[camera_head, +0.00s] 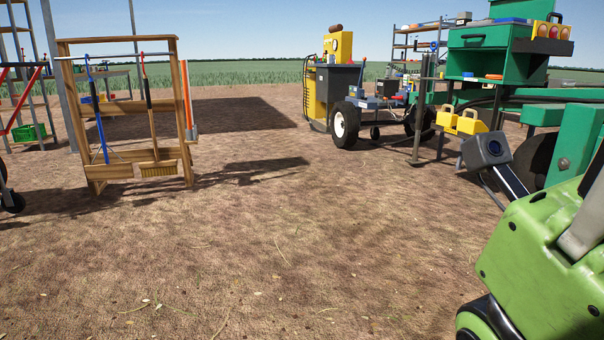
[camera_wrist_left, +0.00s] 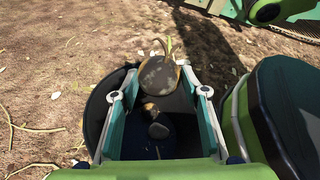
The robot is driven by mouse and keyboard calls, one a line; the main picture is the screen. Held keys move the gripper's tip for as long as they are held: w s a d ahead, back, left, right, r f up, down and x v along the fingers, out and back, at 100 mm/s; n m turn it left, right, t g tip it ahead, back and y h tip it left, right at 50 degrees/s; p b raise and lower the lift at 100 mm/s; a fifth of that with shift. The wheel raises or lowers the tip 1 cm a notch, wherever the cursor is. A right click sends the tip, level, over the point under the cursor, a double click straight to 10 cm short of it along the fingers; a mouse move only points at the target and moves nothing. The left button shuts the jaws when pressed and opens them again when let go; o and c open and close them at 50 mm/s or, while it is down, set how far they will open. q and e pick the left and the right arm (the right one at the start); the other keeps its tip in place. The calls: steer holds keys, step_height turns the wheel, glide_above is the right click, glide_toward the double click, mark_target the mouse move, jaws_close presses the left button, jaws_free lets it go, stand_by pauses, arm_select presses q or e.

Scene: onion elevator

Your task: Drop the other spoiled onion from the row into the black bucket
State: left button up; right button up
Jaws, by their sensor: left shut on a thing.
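In the left wrist view, my left gripper (camera_wrist_left: 160,90) is shut on an onion (camera_wrist_left: 158,74). The onion is brownish with dark patches and has a pale green-yellow sprout at its top. The black bucket (camera_wrist_left: 98,112) shows behind and below the fingers, and its dark rim curves out at the left. Dark and brownish lumps (camera_wrist_left: 158,130) show within it, too dim to name surely. The onion appears above the bucket's far side; the height between them cannot be told. My right gripper is not in view. The row of onions is not in view.
Bare soil with dry straw lies around the bucket. In the head view, a wooden tool rack (camera_head: 130,110) stands at the left, a yellow-and-grey machine (camera_head: 335,80) farther back, and green machinery (camera_head: 510,55) at the right. The middle ground is clear.

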arm_select(q)
steer(key=o, duration=1.2)
steer(key=shift+o, duration=0.2)
steer(key=shift+a, duration=0.2)
steer(key=v, duration=1.1)
steer(key=shift+a+r, duration=0.15)
steer(key=shift+a, duration=0.1)
steer(key=shift+s, duration=0.2)
